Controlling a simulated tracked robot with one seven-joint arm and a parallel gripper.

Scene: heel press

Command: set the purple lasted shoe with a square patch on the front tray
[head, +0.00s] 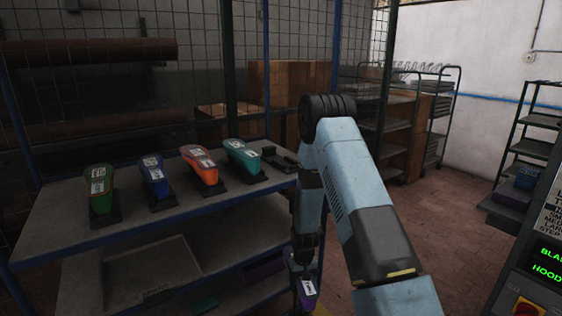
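A purple shoe (301,298) with a pale label hangs at the bottom centre, below my gripper (303,262). My gripper points down and appears shut on the shoe; the fingers are small and dark. The label is too small for me to tell the patch's shape. A grey tray (186,262) with a raised rim lies on the lower shelf at the left. I cannot tell whether this is the front tray. The shoe is to the right of this tray, in front of the rack's right end.
Green (101,198), blue (157,188), orange (207,173) and teal (247,166) shoes stand on dark bases on the upper shelf. An empty dark base (280,159) is at their right. A purple object (263,271) lies on the lower shelf. A control panel (545,270) is at the right. Open floor lies between.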

